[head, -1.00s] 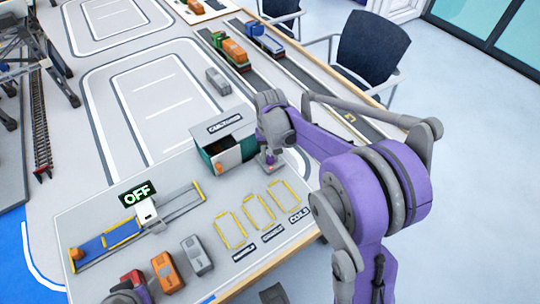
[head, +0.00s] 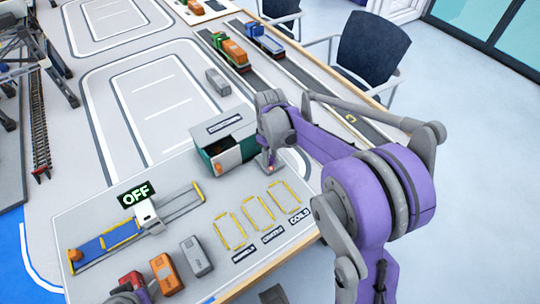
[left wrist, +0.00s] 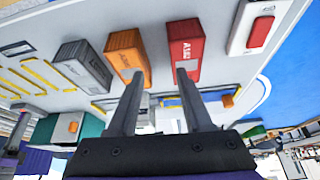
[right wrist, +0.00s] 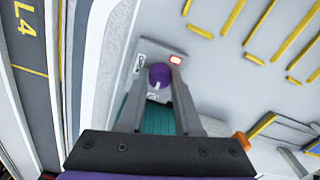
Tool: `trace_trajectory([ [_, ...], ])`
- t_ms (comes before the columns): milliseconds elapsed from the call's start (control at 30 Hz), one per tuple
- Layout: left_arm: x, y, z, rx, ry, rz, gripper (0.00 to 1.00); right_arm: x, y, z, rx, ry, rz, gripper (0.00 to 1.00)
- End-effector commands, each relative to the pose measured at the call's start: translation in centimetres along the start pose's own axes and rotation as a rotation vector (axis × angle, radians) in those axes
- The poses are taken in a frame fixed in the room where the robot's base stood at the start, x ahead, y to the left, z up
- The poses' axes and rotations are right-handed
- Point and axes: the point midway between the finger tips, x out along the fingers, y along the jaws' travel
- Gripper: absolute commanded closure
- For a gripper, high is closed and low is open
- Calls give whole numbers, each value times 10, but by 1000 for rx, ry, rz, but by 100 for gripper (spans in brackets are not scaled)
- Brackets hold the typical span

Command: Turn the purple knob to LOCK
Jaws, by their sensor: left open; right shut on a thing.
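The purple knob (right wrist: 158,76) sits on a light plate at the end of the green-and-white box, as the right wrist view shows. A small lit red lamp (right wrist: 175,60) and little labels, too small to read, are beside it. My right gripper (right wrist: 157,70) is shut on the knob, one finger on each side. In the head view my right gripper (head: 270,165) is at the box's right end and hides the knob. My left gripper (left wrist: 158,75) is open and empty, near the red block (left wrist: 185,48) and the orange block (left wrist: 127,52).
The green-and-white box (head: 226,146) stands beside yellow outlined slots (head: 257,212). A blue-decked slide (head: 100,243) with an OFF sign (head: 136,193) is at the left. A grey block (head: 197,256) stands at the front. Toy trucks (head: 231,52) are on the far lane.

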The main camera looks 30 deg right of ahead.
Motion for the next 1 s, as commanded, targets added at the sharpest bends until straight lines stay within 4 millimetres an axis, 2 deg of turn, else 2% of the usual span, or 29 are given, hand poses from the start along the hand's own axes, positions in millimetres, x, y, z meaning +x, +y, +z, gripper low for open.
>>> trace_trajectory([
  [600,0,0,0,0,0,0,50,0,0,0,-41,0,1,100],
  [633,0,0,0,0,0,0,50,0,0,0,-41,0,1,63],
  [767,0,0,0,0,0,0,50,0,0,0,-40,0,1,40],
  [800,0,0,0,0,0,0,50,0,0,0,-40,0,1,37],
  [1000,0,0,0,0,0,0,50,0,0,0,-40,0,0,37],
])
